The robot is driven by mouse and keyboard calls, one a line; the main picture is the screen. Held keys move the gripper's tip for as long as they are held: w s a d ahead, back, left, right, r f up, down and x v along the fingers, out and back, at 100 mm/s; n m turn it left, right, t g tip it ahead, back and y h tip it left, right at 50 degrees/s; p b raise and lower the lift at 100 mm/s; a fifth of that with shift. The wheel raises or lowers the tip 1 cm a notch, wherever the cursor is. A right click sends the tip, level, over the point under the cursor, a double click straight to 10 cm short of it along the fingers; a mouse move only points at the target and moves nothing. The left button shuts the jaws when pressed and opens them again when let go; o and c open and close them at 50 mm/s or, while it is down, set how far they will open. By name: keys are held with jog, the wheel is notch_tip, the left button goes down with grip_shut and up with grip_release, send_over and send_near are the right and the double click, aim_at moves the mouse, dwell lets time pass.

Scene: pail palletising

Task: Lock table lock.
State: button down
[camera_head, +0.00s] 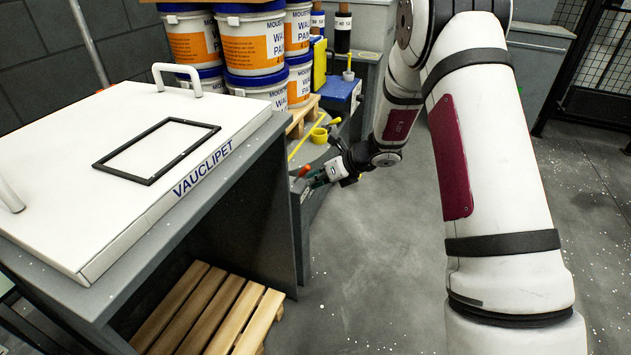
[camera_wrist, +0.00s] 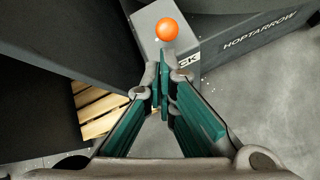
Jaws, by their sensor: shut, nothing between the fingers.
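An orange ball knob (camera_wrist: 167,29) stands on top of a grey housing (camera_wrist: 222,66) in the wrist view, beside a label partly hidden by a fingertip, of which "CK" can be read. I take this knob to be the table lock's handle. A small orange-red spot (camera_head: 305,171), likely the same knob, shows in the head view just left of my gripper (camera_head: 318,180). My gripper's teal-padded fingers (camera_wrist: 161,92) are closed together and empty. In the wrist view the knob is beyond the fingertips, apart from them. Whether the lock is engaged cannot be told.
A white-topped table (camera_head: 90,130) marked VAUCLIPET stands at left, with a wooden pallet (camera_head: 200,315) beneath. Several stacked pails (camera_head: 250,45) stand behind. The housing's side reads HOPTARROW. The floor (camera_head: 370,270) in the middle is clear.

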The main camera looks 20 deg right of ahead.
jog(key=shift+r+p, duration=0.15)
jog(key=shift+p, duration=0.2)
jog(key=shift+w+a+r+p, duration=0.1)
jog(key=shift+p, duration=0.55)
